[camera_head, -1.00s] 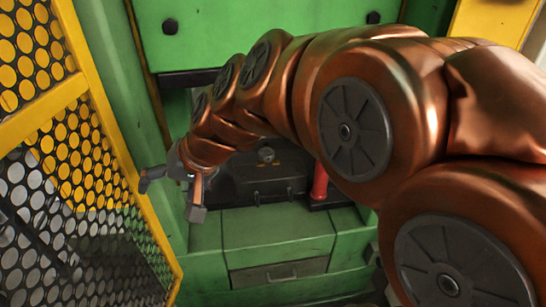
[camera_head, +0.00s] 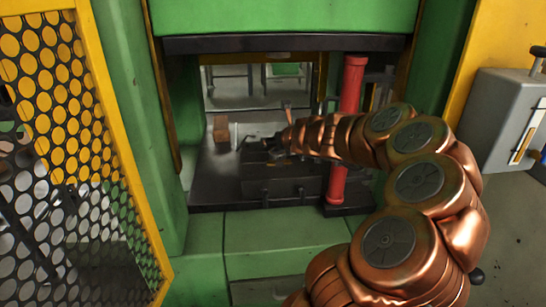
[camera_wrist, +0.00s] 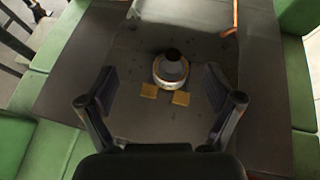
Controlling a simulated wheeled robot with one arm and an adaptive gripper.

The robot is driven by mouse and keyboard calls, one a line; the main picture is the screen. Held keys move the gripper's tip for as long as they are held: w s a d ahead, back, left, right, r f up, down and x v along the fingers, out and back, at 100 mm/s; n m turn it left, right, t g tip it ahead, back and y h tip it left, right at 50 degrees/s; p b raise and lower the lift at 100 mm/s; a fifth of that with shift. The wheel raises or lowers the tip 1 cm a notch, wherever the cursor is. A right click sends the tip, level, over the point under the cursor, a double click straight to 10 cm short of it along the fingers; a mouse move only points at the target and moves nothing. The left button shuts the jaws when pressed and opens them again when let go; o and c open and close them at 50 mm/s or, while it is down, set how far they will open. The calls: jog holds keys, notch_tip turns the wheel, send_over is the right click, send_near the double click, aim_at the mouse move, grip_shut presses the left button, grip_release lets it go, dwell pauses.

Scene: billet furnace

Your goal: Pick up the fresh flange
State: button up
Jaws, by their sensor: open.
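In the wrist view, the flange (camera_wrist: 171,70) stands on a dark plate. It is a round stepped piece with a dark top, a pale body and an orange-tinted rim. My gripper (camera_wrist: 160,86) is open and empty, with one finger to the left of the flange and one to the right. The flange lies between and slightly beyond the fingers, with a gap on both sides. In the head view, my gripper (camera_head: 262,144) reaches inside the green press opening over the dark bed. I cannot make out the flange clearly there.
Two small yellow blocks (camera_wrist: 149,90) (camera_wrist: 181,98) lie just below the flange in the wrist view. A red column (camera_head: 348,125) stands right of my gripper. A brown block (camera_head: 221,128) sits on the bed's left. A yellow mesh guard (camera_head: 60,120) stands far left.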

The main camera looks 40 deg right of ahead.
jog(key=shift+s+d+f+m, duration=0.15)
jog(key=shift+d+f+m, duration=0.3)
jog(key=shift+f, duration=0.35)
jog(key=shift+d+f, duration=0.2)
jog(key=shift+b+x, duration=0.35)
jog(key=shift+x, duration=0.65)
jog(key=shift+s+d+f+b+x, duration=0.15)
jog(key=shift+b+x, duration=0.3)
jog(key=shift+x, duration=0.65)
jog(key=shift+s+d+f+b+x, duration=0.1)
jog(key=shift+b+x, duration=0.3)
jog(key=shift+x, duration=0.7)
jog(key=shift+w+d+f, duration=0.1)
jog(key=shift+w+f, duration=0.1)
jog(key=shift+w, duration=0.15)
jog(key=shift+r, duration=0.1)
jog(key=c, duration=1.6)
